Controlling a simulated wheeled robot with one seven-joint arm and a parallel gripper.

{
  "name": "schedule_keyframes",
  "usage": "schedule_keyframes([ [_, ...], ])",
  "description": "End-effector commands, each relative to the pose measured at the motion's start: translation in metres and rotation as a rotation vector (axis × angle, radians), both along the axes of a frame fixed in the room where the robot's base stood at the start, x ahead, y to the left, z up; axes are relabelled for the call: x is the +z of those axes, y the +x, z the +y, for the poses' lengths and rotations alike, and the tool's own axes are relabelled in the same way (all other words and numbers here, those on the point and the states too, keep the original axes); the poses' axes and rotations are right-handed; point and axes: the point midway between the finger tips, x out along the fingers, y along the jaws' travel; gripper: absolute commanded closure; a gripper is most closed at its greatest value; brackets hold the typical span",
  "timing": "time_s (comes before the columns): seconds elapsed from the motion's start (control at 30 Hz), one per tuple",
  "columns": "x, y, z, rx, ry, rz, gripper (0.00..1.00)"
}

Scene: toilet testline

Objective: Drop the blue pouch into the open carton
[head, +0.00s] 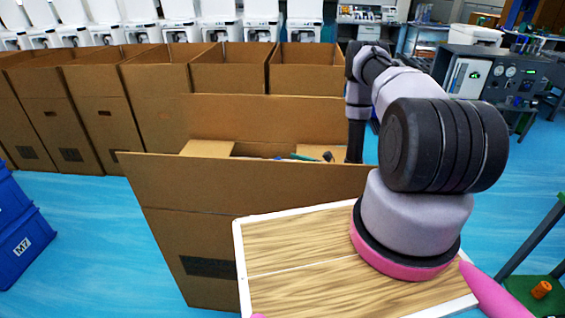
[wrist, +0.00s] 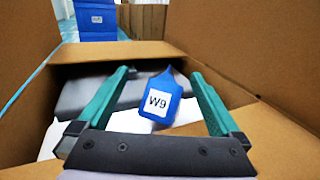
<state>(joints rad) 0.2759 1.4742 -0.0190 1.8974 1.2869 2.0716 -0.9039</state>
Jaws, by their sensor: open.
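The open carton (head: 185,222) stands in the middle of the head view with its flaps spread. My gripper (wrist: 160,78) points down into it, its green fingers spread apart. The blue pouch (wrist: 163,97), with a white W9 label, shows between and beyond the fingers in the wrist view, inside the carton walls (wrist: 235,35). It is tilted, and clear gaps show between it and both fingers. I cannot tell whether it rests on the grey and white contents (wrist: 88,92) below. In the head view the carton's front flap hides the pouch.
A row of open cartons (head: 230,70) stands behind, with white toilets (head: 175,22) beyond. A wood-topped tray (head: 290,265) is in front of the carton. Blue bins (head: 22,235) stand at the left. A grey machine (head: 490,80) is at the back right. Blue floor shows at left.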

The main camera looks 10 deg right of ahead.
Motion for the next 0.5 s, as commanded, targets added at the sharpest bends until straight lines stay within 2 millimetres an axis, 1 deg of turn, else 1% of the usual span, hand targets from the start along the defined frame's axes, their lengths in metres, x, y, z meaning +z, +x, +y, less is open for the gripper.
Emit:
schedule_keyframes([
  [0.03, 0.000, -0.008, -0.011, -0.007, 0.001, 0.003, 0.00],
  [0.2, 0.000, -0.030, -0.036, -0.005, 0.002, 0.001, 0.00],
  [0.3, 0.000, -0.039, -0.047, -0.003, 0.001, 0.000, 0.00],
  [0.5, 0.000, -0.048, -0.056, 0.000, 0.002, -0.001, 0.00],
])
